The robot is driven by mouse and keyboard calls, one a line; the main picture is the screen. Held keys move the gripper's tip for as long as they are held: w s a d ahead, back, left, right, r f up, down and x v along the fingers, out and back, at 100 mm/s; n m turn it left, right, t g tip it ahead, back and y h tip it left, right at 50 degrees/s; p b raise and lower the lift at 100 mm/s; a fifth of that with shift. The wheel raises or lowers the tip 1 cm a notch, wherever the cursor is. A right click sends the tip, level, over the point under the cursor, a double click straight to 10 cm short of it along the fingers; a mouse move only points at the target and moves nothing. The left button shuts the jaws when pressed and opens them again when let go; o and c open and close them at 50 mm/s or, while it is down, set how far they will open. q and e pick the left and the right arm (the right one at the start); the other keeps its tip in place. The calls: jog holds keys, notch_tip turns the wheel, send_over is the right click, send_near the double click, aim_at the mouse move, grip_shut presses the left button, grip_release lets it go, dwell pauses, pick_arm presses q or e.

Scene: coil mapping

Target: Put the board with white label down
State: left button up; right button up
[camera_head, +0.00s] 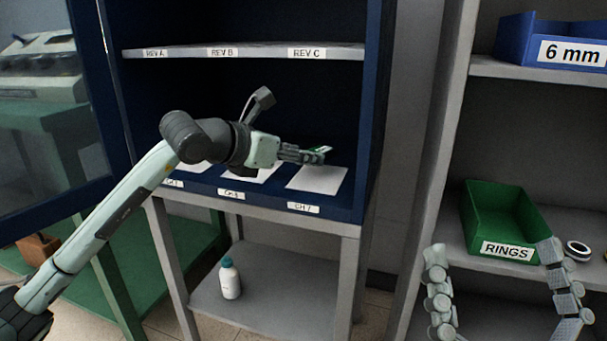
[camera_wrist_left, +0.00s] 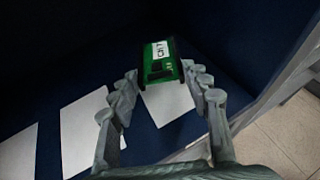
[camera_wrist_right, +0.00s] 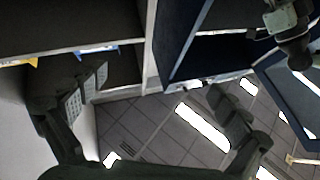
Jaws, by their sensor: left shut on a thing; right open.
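A green board with a white label (camera_wrist_left: 161,50) reading CH 7 is held at the fingertips of my left gripper (camera_wrist_left: 160,72). In the head view the board (camera_head: 320,150) shows only as a small green piece at the tips of my left gripper (camera_head: 308,154). It is over the right-hand white pad (camera_head: 318,180), behind the CH 7 tag (camera_head: 303,207). The pad (camera_wrist_left: 168,103) shows partly below the board in the left wrist view; I cannot tell the gap. My right gripper (camera_head: 493,248) is open and empty in front of the right shelf.
Two more white pads lie to the left, one behind a tag (camera_head: 231,194). An upper shelf (camera_head: 258,50) with REV tags spans the blue cabinet (camera_head: 372,120). A white bottle (camera_head: 230,280) stands below. A green RINGS bin (camera_head: 478,222) and a blue 6 mm bin (camera_head: 515,35) are right.

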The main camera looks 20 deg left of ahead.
aim_at(303, 186)
pick_arm(q)
jog(key=shift+w+d+f, duration=0.3)
jog(key=shift+f, duration=0.1)
notch_tip(303, 186, down, 4)
jog(key=shift+r+b, duration=0.25)
jog(key=shift+b, duration=0.1)
pick_arm(e)
jog(key=shift+s+d+r+t, duration=0.3)
jog(key=shift+s+r+t, duration=0.15)
jog(key=shift+r+t, duration=0.15)
pick_arm(q)
jog(key=shift+f, duration=0.1)
jog(key=shift+f, duration=0.1)
jog(key=o, duration=1.1)
pick_arm(e)
jog(key=shift+s+d+r+t, duration=0.1)
jog(key=shift+s+d+t, duration=0.1)
jog(key=shift+t, duration=0.1)
